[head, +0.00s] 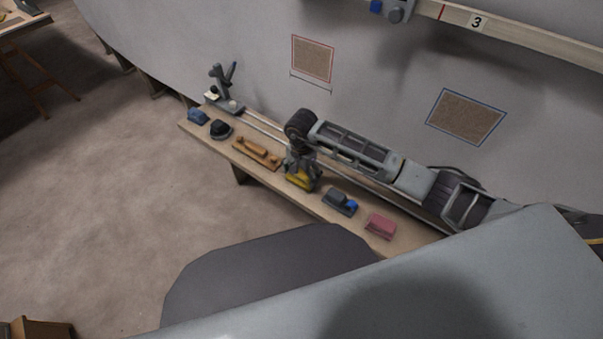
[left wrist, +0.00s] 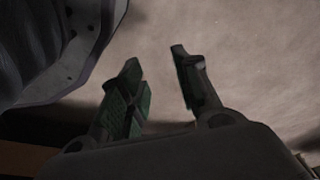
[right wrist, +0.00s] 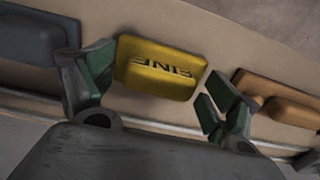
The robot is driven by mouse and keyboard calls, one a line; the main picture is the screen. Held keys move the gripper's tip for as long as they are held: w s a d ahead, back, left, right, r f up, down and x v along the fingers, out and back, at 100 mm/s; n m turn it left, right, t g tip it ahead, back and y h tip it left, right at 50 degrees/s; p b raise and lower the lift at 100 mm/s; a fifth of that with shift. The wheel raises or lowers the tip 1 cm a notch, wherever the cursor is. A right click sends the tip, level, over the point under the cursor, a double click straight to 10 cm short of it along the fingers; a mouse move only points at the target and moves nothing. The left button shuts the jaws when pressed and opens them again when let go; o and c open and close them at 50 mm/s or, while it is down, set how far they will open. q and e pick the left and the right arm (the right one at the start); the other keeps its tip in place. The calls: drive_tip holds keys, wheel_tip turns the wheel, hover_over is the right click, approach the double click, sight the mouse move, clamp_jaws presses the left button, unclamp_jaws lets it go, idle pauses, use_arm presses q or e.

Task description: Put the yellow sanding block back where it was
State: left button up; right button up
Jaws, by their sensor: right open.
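The yellow sanding block (head: 299,181) lies on the wooden plank shelf (head: 328,211) along the hull, between a wooden long-board sander and a grey-blue block. In the right wrist view the block (right wrist: 160,68) shows dark lettering on its top. My right gripper (head: 302,172) is right above the block, pointing down. In the right wrist view its green-padded fingers (right wrist: 155,95) are apart, one near each end of the block; I cannot tell whether they touch it. My left gripper (left wrist: 160,90) is open and empty, with bare floor beyond it.
The wooden sander (head: 257,154), a black round tool (head: 220,129), a blue block (head: 198,116), the grey-blue block (head: 340,201) and a pink block (head: 381,226) share the shelf. A clamp-like stand (head: 223,90) is at its far left end. Brown patches (head: 312,59) mark the hull.

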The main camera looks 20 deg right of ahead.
sight(302, 173)
drive_tip(key=shift+r, duration=0.15)
use_arm(q)
drive_tip(key=f, duration=0.1)
drive_tip(key=a+f+p, duration=0.1)
drive_tip(key=s+f, duration=0.1)
drive_tip(key=shift+s+a+f, duration=0.1)
drive_tip(key=shift+a, duration=0.25)
use_arm(e)
wheel_tip(302, 173, up, 12)
use_arm(q)
drive_tip(key=shift+s+f, duration=0.1)
drive_tip(key=shift+s, duration=0.15)
